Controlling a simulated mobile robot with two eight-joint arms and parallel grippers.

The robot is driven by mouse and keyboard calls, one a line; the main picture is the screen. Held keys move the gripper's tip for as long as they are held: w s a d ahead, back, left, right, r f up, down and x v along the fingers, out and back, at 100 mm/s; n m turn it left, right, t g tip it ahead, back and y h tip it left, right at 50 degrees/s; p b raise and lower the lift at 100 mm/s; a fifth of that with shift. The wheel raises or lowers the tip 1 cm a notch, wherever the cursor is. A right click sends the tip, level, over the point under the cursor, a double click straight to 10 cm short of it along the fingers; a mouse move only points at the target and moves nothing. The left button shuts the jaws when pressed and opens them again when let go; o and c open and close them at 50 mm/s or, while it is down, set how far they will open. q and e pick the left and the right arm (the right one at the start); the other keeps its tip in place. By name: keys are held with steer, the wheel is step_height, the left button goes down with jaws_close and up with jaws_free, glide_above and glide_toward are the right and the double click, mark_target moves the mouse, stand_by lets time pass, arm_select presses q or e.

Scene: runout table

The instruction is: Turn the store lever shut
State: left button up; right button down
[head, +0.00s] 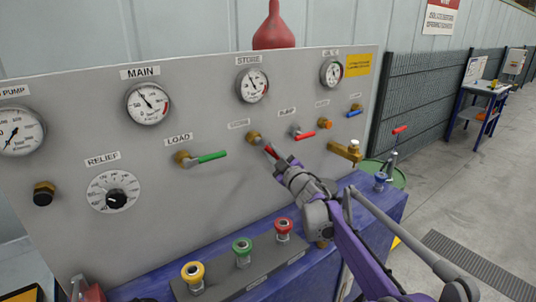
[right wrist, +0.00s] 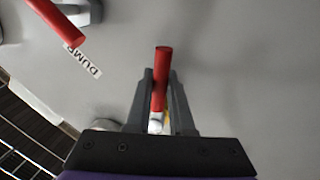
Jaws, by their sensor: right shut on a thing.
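The store lever has a brass valve body (head: 254,138) on the grey panel, under a small label, and a red handle (head: 270,151) that points down and to the right in the head view. My right gripper (head: 281,163) is shut on this red handle. In the right wrist view the red handle (right wrist: 160,75) stands between the two grey fingers (right wrist: 160,110), its red end sticking out past them. The fingers and wrist hide part of the handle in the head view. My left gripper is not in view.
Right of the store lever is the dump lever with a red handle (head: 306,135); left is the load lever with a green handle (head: 212,157). A brass tap (head: 345,151) juts out at the right.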

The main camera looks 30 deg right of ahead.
steer(key=n, duration=0.1)
steer(key=d+r+n+y+p, duration=0.1)
steer(key=n, duration=0.1)
steer(key=r+n, duration=0.1)
steer(key=n, duration=0.1)
steer(key=shift+d+r+p, duration=0.15)
steer(key=shift+d+p, duration=0.2)
steer(key=shift+p, duration=0.05)
steer(key=n, duration=0.1)
steer(key=r+n+y+p, duration=0.1)
steer(key=n, duration=0.1)
steer(key=shift+d+r+t, duration=0.15)
steer(key=shift+d+t, duration=0.05)
steer(key=shift+t, duration=0.1)
steer(key=shift+r+n+y+p, duration=0.25)
steer(key=shift+r+n+y, duration=0.05)
steer(key=shift+n, duration=0.5)
steer(key=shift+r+n+y+p, duration=0.25)
steer(key=shift+r+n+y, duration=0.05)
steer(key=shift+n, duration=0.5)
steer(key=c, duration=0.8)
jaws_free()
steer(key=b+v, duration=0.1)
steer(key=v, duration=0.9)
steer(key=shift+s+b, duration=0.35)
